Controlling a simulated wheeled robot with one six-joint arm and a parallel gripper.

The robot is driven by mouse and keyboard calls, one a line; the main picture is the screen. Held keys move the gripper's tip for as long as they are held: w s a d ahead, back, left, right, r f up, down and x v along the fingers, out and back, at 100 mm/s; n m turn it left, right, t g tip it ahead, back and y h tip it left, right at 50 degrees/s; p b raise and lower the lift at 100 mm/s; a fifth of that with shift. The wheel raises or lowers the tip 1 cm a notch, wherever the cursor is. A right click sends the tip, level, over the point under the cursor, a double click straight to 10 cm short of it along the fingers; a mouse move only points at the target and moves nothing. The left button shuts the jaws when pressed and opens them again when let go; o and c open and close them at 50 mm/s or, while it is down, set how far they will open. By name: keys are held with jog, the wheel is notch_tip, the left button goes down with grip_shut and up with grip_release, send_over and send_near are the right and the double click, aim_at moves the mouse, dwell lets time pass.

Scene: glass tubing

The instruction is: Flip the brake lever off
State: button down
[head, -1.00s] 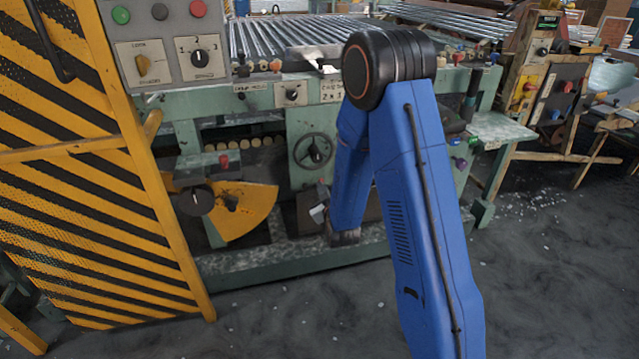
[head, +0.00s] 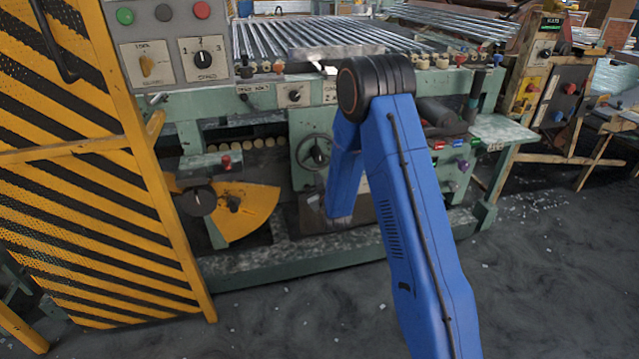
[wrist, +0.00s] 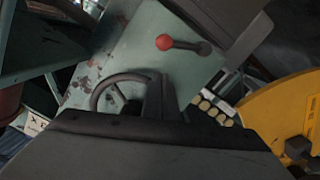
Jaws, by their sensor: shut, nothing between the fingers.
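A lever with a red ball knob and a dark rod (wrist: 187,46) sticks out from the pale green machine panel in the wrist view. I take it for the brake lever, though no label on it can be read. My gripper (wrist: 162,92) shows as dark fingers, shut and empty, at the middle of the wrist view. The knob is above the fingertips in that picture, with a visible gap. In the head view my blue arm reaches to the machine front and hides the gripper, and I cannot make out this lever there.
A handwheel (head: 315,152) is close to my forearm; it also shows in the wrist view (wrist: 100,92). A yellow sector plate (head: 250,208) is left of it. A striped yellow gate (head: 85,190) stands at the left. The floor at the right front (head: 545,270) is clear.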

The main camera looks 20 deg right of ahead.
jog(key=shift+w+d+f, duration=0.1)
jog(key=shift+d+f, duration=0.25)
jog(key=shift+f, duration=0.35)
jog(key=shift+w+d+f, duration=0.1)
jog(key=shift+d+f, duration=0.25)
jog(key=shift+f, duration=0.3)
jog(key=shift+d+f, duration=0.1)
jog(key=d+f+m, duration=0.1)
jog(key=m, duration=0.1)
jog(key=d+f+m, duration=0.1)
jog(key=m, duration=0.1)
jog(key=shift+f, duration=0.4)
